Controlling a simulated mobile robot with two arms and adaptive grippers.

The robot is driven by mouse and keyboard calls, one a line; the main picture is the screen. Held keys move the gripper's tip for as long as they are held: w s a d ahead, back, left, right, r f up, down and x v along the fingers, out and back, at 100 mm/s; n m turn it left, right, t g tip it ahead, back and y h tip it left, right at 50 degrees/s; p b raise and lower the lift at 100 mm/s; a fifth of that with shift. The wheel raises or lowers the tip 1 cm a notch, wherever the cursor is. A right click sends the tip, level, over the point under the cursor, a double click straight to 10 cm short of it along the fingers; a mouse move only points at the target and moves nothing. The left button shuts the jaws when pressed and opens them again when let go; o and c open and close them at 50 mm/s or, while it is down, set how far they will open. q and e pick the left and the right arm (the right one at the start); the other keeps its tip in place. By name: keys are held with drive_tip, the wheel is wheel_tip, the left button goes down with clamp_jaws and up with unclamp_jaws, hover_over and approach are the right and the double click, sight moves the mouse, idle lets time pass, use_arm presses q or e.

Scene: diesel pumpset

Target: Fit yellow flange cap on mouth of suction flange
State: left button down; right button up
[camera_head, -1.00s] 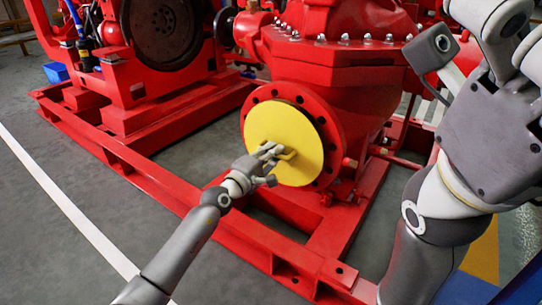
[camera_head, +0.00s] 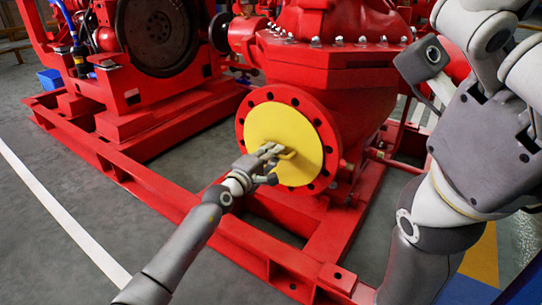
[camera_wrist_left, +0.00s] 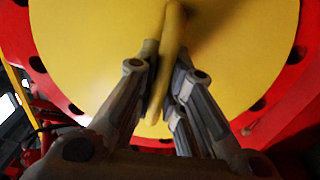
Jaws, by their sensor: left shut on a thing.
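The yellow flange cap (camera_head: 275,128) is a flat disc with a bar handle on its front. It stands upright before the red suction flange (camera_head: 330,133), covering its mouth; the flange's rim with dark bolt holes shows around it. I cannot tell whether the cap touches the flange face. My left gripper (camera_head: 273,160) is shut on the cap's handle. In the left wrist view its fingers clasp the yellow handle (camera_wrist_left: 168,65) from both sides, with the disc filling the upper view.
The red pump body (camera_head: 335,75) rises behind the flange. A red base frame (camera_head: 150,187) runs below and in front, under my left arm. A dark flywheel (camera_head: 157,38) is at upper left. Grey floor with a white line (camera_head: 60,210) lies open at the left.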

use_arm(q)
drive_tip(key=shift+r, duration=0.2)
drive_tip(key=c, duration=1.5)
unclamp_jaws()
drive_tip(key=shift+o, duration=0.3)
drive_tip(key=shift+f, duration=0.1)
drive_tip(key=o, duration=0.5)
drive_tip(key=shift+f, duration=0.1)
